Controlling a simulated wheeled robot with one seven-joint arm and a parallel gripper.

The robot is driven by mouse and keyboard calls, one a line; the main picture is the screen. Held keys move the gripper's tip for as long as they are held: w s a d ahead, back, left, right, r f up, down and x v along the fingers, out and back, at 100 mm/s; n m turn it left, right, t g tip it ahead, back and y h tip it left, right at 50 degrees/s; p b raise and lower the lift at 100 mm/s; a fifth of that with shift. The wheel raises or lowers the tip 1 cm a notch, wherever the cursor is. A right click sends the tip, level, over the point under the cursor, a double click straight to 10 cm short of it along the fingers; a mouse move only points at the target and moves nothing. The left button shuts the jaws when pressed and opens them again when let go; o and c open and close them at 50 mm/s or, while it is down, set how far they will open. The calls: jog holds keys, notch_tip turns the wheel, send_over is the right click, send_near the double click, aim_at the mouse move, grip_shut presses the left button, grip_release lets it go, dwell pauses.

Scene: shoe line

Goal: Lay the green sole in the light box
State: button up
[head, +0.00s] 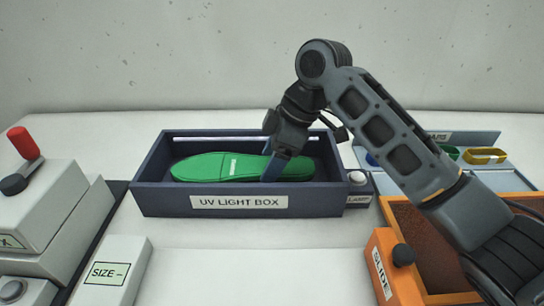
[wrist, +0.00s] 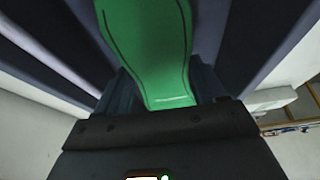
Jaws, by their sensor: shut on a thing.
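The green sole (head: 222,167) lies lengthwise within the dark blue light box (head: 165,198), which is labelled UV LIGHT BOX. My gripper (head: 273,170) reaches down into the box and is shut on the sole toward its right end. In the wrist view the sole (wrist: 155,50) runs away from between my fingers, with the box walls (wrist: 60,45) on both sides. Whether the sole touches the box floor cannot be told.
A white lamp button (head: 357,177) sits at the box's right side. Grey machines (head: 45,220) stand at left. The front middle table is clear.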

jog(key=o, duration=1.3)
jog(key=shift+v, duration=3.95)
